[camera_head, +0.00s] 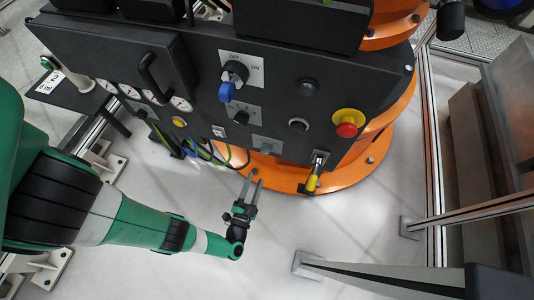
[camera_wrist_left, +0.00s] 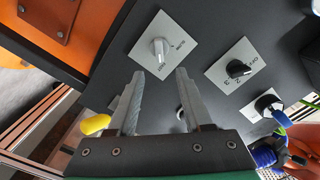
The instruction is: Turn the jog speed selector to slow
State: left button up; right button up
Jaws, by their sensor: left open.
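The selector that I take for the jog speed selector has a light grey knob on a small grey plate (camera_head: 267,144), low on the black panel. In the left wrist view its knob (camera_wrist_left: 159,50) points roughly up and down the picture; its small lettering is hard to read. My left gripper (camera_head: 251,180) is open and empty, below the panel's lower edge in the head view. In the left wrist view the gripper's fingertips (camera_wrist_left: 160,73) are spread, with the knob just beyond the gap between them, apparently not touched. My right gripper is not in view.
A numbered selector with a black knob (camera_wrist_left: 238,69) is beside it. The panel also has a blue-handled switch (camera_head: 227,91), a red stop button (camera_head: 347,125) on yellow and a yellow-handled switch (camera_head: 312,181). Metal posts (camera_head: 440,215) stand to the right.

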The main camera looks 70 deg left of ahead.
aim_at(265, 154)
pick_arm(q)
jog(key=b+x, duration=0.2)
jog(key=x, duration=0.8)
jog(key=shift+w+a+b, duration=0.2)
jog(key=shift+w+b, duration=0.15)
jog(key=shift+w, duration=0.05)
jog(key=shift+w+a, duration=0.35)
jog(key=shift+r, duration=0.1)
grip_shut()
